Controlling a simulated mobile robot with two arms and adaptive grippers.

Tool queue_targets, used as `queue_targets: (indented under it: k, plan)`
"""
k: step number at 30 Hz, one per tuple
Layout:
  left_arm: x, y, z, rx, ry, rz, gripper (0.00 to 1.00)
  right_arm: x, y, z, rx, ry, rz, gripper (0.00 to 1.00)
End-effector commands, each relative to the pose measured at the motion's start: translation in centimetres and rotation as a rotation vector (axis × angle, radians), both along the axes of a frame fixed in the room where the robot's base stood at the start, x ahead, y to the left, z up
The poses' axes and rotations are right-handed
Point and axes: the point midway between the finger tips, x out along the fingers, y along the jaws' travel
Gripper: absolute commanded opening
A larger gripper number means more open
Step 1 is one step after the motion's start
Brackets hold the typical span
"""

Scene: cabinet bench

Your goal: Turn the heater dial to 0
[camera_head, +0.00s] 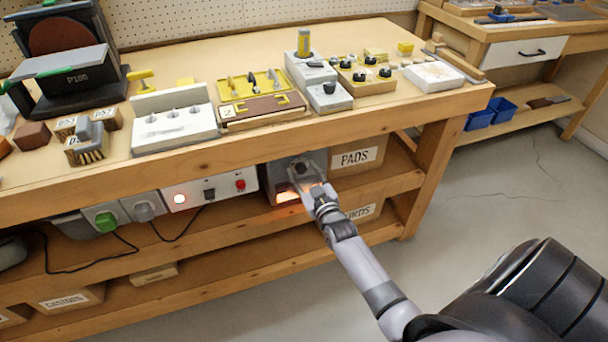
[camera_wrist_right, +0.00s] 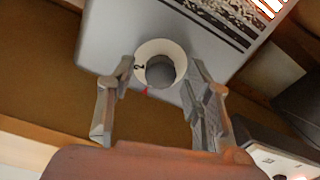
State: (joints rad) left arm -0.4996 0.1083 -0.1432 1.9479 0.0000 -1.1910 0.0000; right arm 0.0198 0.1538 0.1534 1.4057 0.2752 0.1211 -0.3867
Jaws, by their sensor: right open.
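The heater (camera_head: 270,186) is a grey box on the shelf under the bench, with an orange glow low on its front. In the right wrist view its grey face (camera_wrist_right: 105,35) carries the dial (camera_wrist_right: 160,72), a dark grey knob on a white ring. A "2" shows on the ring, near a small red mark on the face. My right gripper (camera_wrist_right: 161,84) is open, with one finger on each side of the dial. I cannot tell whether the fingers touch it. The right gripper (camera_head: 308,182) also reaches the heater's front in the head view. My left gripper is not in view.
A white switch panel (camera_head: 210,190) with a lit red lamp is left of the heater. A box marked "PADS" (camera_head: 357,158) is to its right. The bench top (camera_head: 200,62) overhangs above, and a lower shelf (camera_head: 215,270) runs below.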

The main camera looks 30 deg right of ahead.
Motion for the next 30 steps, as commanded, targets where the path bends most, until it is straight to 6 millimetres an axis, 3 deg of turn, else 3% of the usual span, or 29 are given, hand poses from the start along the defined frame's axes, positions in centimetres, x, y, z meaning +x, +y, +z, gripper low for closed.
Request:
queue_targets:
  k: [8,27,30]
  plan:
    - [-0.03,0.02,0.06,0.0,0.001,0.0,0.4,0.09,0.0,0.02,0.0,0.0,0.0,0.45]
    - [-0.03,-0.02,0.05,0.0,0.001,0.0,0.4,0.07,0.03,0.0,0.001,0.0,0.0,0.02]
    - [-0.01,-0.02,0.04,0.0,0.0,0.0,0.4,0.06,0.04,-0.01,0.001,0.0,0.0,0.0]
